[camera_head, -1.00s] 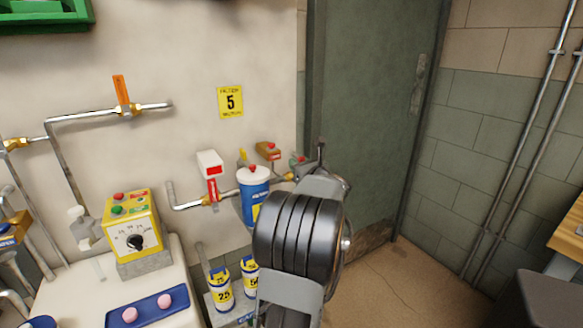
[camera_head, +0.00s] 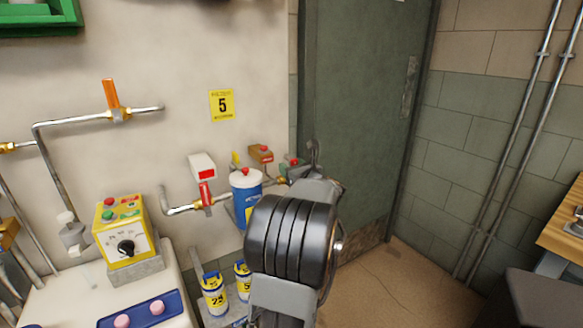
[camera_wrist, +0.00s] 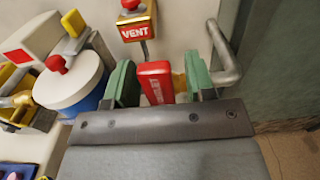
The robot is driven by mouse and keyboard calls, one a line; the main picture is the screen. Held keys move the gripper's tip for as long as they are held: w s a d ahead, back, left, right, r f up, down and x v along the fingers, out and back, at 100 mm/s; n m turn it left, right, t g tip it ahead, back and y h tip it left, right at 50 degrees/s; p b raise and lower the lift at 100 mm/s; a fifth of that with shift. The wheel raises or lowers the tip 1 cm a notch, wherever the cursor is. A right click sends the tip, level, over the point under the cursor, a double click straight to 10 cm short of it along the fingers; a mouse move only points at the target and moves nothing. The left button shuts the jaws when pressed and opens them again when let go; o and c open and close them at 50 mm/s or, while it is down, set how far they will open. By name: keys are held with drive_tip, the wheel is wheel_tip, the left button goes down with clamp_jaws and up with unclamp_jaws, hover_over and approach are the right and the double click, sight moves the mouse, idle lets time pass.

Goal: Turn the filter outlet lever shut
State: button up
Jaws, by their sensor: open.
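The filter (camera_head: 247,188) is a blue canister with a white cap and red knob, low on the wall; its cap shows in the wrist view (camera_wrist: 70,88). Right of it, a red lever with white lettering (camera_wrist: 154,82) stands between the green finger pads of my gripper (camera_wrist: 160,84). My gripper is open, with one pad on each side of the lever. The left pad looks very near it; I cannot tell whether either touches. Brassy metal shows between the lever and right pad. In the head view, my gripper (camera_head: 295,166) is at the filter's right, partly hidden by my arm.
A box marked VENT with a red button (camera_wrist: 137,24) sits just beyond the lever. A grey bent pipe (camera_wrist: 229,62) stands close right of my gripper. Another red lever (camera_head: 205,194) is left of the filter. A green door (camera_head: 365,110) is at right.

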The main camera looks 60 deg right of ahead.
drive_tip(key=p+v, duration=0.1)
drive_tip(key=v, duration=1.2)
drive_tip(key=shift+s+a, duration=0.15)
